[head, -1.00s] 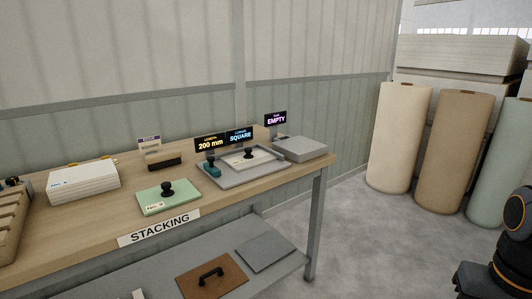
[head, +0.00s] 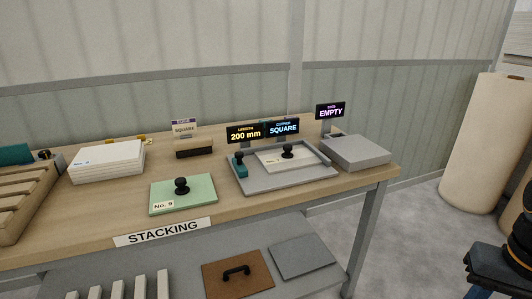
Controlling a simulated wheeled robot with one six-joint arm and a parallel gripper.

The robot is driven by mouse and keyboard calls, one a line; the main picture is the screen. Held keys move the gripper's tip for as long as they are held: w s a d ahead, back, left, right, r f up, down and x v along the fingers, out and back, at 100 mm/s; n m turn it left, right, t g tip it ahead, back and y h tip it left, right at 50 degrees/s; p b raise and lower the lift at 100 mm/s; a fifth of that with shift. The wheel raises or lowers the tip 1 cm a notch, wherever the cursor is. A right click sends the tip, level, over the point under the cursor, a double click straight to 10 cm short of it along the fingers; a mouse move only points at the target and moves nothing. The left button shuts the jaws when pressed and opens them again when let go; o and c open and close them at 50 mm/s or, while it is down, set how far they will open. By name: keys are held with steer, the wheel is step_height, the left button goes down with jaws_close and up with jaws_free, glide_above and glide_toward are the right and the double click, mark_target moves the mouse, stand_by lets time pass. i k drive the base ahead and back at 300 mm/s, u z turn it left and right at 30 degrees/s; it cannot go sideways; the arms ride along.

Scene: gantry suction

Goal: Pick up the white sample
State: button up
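A white plate (head: 277,161) with a black knob (head: 288,150) lies flat in a shallow grey tray (head: 256,185) on the wooden bench. A small teal block with a dark knob (head: 240,168) sits at the tray's left side. A pale green plate (head: 200,199) with a black knob and a "No. 9" label lies on the bench left of the tray. A stack of white sheets (head: 107,160) is farther left. Part of my dark arm shows at the right edge, apart from the bench. My gripper's fingers are not in view.
Small displays read "200 mm" (head: 245,134), "SQUARE" (head: 283,128) and "EMPTY" (head: 330,112). A grey slab (head: 356,152) stands right of the tray. A slatted wooden rack (head: 20,208) is at left. A brown board (head: 238,280) lies below.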

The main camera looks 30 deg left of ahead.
mark_target(288, 157)
steer(key=u, duration=0.7)
steer(key=i, duration=0.8)
steer(key=u, duration=0.8)
